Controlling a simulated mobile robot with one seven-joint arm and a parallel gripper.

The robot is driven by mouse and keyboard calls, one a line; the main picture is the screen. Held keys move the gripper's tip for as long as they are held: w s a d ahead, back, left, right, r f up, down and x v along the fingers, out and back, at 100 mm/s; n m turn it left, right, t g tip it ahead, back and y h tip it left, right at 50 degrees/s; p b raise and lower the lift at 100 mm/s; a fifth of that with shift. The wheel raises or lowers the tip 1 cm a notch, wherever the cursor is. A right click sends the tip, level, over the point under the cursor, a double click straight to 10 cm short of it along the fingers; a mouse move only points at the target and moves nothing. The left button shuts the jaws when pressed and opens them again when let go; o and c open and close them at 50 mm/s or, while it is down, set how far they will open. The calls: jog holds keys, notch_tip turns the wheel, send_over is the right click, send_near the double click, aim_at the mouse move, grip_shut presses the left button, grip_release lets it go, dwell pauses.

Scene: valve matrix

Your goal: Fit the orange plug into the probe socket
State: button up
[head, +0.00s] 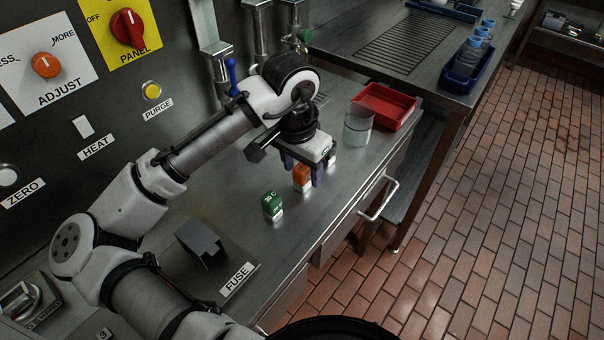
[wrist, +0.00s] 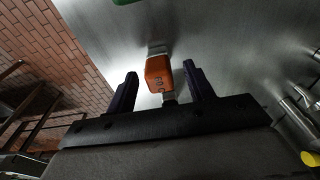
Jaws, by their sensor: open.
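The orange plug (head: 302,178) stands on the steel counter and has a pale lower part. My gripper (head: 303,171) is above it, pointing down, with its dark fingers on either side of the plug. In the wrist view the orange plug (wrist: 158,73) lies between the two spread fingers of my gripper (wrist: 160,70), with gaps visible on both sides. The fingers are open and do not appear to touch it. I cannot make out a socket labelled probe in either view.
A green block marked 30 C (head: 272,205) stands left of the plug. A clear container (head: 357,128) and a red tray (head: 384,106) are to the right. A grey bracket (head: 201,243) stands by the FUSE label (head: 237,280). The wall panel (head: 60,130) carries knobs and buttons.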

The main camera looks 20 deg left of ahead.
aim_at(302, 167)
jog(key=shift+f, duration=0.1)
jog(key=shift+c, duration=0.4)
jog(key=c, duration=1)
notch_tip(302, 167, up, 20)
